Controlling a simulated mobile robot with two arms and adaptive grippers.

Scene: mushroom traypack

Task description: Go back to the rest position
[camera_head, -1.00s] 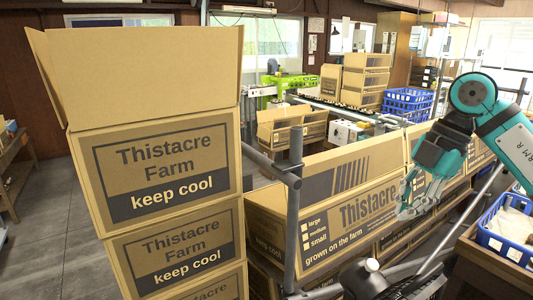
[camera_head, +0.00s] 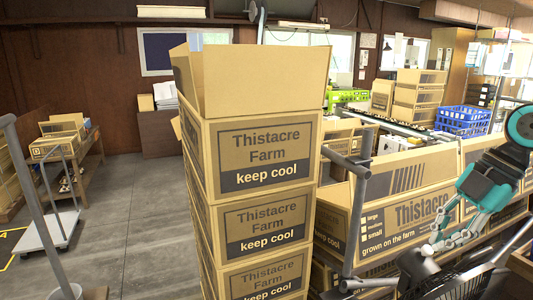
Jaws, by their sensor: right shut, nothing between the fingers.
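My right gripper (camera_head: 436,240) shows at the right of the head view, on its teal and black arm. It points down to the left, shut and empty, in front of a long printed carton (camera_head: 401,200). Whether it touches that carton I cannot tell. My left gripper is out of view.
A tall stack of cartons (camera_head: 262,158) stands in the middle, with an open one on top. A grey post frame (camera_head: 359,215) stands beside it. A trolley (camera_head: 48,245) stands at the left. The grey floor (camera_head: 140,215) between is clear. Blue crates (camera_head: 465,119) are behind.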

